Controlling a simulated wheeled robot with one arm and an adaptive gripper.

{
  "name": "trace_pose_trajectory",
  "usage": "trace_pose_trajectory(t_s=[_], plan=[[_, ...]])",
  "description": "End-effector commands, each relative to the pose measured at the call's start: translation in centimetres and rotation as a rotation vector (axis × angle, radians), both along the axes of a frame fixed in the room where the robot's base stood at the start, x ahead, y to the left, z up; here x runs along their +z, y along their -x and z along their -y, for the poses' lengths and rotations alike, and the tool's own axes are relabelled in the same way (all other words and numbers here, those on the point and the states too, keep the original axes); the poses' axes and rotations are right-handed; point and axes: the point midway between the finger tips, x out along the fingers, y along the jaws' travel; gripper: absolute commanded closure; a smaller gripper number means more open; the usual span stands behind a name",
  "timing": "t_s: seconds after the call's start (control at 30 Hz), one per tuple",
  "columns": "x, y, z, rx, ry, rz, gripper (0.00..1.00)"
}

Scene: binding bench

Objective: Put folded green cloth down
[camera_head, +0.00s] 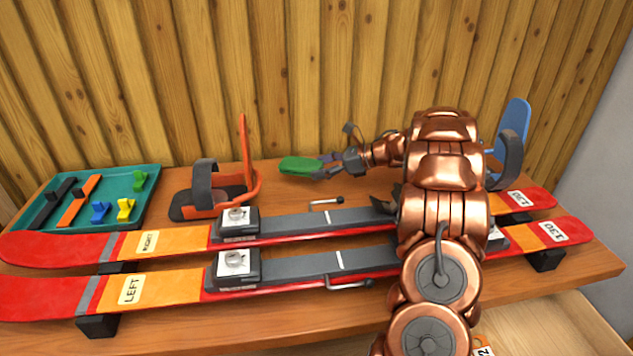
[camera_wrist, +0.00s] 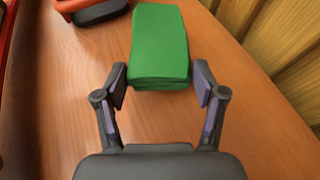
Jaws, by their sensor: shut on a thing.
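The folded green cloth (camera_head: 301,166) is at the back of the bench, near the wooden wall, to the right of the orange binding. My gripper (camera_head: 328,168) reaches in from the right and is shut on the cloth's near end. In the wrist view the cloth (camera_wrist: 160,45) lies between the two fingertips of my gripper (camera_wrist: 160,82), with most of it extending beyond them. The cloth appears at or just above the bench top; I cannot tell whether it touches the wood.
The bench (camera_head: 300,197) is bare around the cloth. An orange and black binding (camera_head: 213,190) stands to the left, a blue one (camera_head: 512,132) to the right. Two red and orange skis (camera_head: 170,240) lie in front. A teal tray (camera_head: 150,188) with clips and straps sits far left.

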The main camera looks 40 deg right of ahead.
Motion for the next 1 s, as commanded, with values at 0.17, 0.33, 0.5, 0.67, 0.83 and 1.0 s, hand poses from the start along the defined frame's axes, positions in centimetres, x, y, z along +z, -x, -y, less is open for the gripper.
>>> trace_pose_trajectory(t_s=[0.17, 0.33, 0.5, 0.67, 0.83, 1.0], plan=[[-1.1, 0.0, 0.0, 0.0, 0.001, 0.001, 0.59], [-3.3, 0.0, 0.0, 0.0, -0.001, -0.002, 0.59], [-4.2, 0.0, 0.0, 0.002, 0.002, 0.0, 0.59], [-4.2, 0.0, 0.0, 0.001, 0.002, 0.0, 0.59], [-4.4, 0.0, 0.0, 0.001, 0.002, 0.0, 0.59], [-4.4, 0.0, 0.0, 0.001, 0.002, 0.0, 0.21]])
